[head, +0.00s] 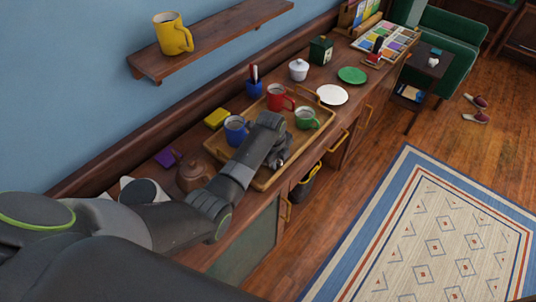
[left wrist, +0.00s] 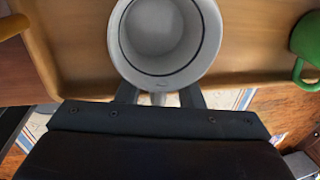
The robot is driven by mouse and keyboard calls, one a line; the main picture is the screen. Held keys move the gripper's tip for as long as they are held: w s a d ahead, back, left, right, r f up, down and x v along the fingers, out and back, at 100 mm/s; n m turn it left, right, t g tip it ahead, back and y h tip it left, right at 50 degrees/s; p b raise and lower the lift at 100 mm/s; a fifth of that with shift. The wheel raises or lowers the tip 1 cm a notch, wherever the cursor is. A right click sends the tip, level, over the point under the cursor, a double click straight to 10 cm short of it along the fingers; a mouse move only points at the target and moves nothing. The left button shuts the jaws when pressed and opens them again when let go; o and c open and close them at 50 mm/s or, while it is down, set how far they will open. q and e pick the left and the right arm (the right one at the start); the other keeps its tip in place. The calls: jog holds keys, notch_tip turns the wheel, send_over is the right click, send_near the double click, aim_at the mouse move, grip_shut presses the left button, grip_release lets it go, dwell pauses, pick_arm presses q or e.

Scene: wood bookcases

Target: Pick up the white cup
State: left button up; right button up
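The white cup (left wrist: 165,40) stands upright on the wooden tray (left wrist: 70,55) in the left wrist view, seen from above, grey inside. Its handle (left wrist: 158,99) points toward my left gripper (left wrist: 160,97). The two dark fingers are apart, one on each side of the handle, with gaps visible between them and it. In the head view my left gripper (head: 281,160) is low over the front part of the tray, and my arm hides the white cup. My right gripper is in neither view.
On the tray in the head view are a blue mug (head: 235,131), a red mug (head: 276,98) and a green mug (head: 306,119). The green mug is close to my gripper's right. A brown teapot (head: 192,175) stands by my forearm. A shelf with a yellow mug (head: 172,34) hangs above.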

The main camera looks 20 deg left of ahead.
pick_arm(q)
grip_shut()
jog(key=shift+r, duration=0.1)
dwell(0.3)
